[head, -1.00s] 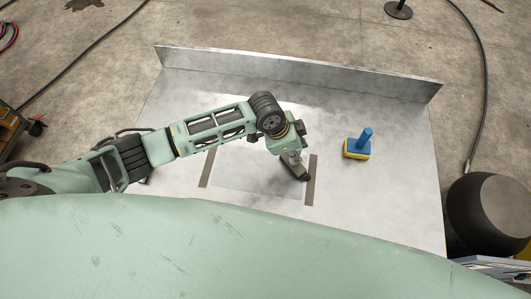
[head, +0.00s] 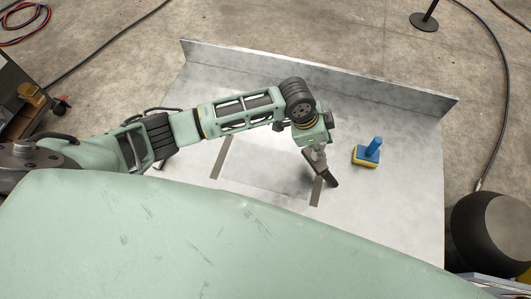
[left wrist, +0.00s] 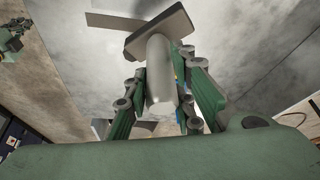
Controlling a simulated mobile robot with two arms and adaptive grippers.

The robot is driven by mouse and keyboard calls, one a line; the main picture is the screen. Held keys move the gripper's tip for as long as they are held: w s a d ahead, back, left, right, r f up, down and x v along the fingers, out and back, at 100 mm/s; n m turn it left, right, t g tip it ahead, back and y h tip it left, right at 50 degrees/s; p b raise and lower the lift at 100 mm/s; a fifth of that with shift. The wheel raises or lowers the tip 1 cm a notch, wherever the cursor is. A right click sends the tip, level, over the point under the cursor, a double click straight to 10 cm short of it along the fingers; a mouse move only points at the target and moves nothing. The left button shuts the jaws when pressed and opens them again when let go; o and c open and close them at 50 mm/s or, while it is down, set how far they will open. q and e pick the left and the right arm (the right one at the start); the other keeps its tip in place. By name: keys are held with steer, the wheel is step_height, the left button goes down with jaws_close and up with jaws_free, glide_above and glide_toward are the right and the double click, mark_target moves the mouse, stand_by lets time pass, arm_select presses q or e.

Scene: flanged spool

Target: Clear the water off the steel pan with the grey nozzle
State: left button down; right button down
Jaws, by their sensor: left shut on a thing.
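The grey nozzle is in my left gripper (head: 316,149). Its dark flat head (head: 329,175) points down and to the right, over the right dark strip (head: 317,192). In the left wrist view, the nozzle's pale round handle (left wrist: 160,75) stands between the green fingers of my left gripper (left wrist: 165,100), with the wide flat head (left wrist: 160,30) beyond. The steel pan seems to be the flat grey sheet (head: 262,172) between two dark strips. I cannot make out water on it clearly. I cannot tell whether the head touches the surface. My right gripper is not in view.
A blue-handled yellow and blue block (head: 369,153) stands to the right on the metal table (head: 410,200). A raised metal wall (head: 320,78) runs along the table's back edge. A dark round container (head: 490,232) stands off the right side.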

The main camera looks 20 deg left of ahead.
arm_select(q)
steer(key=shift+r, duration=1)
steer(key=shift+w, duration=0.1)
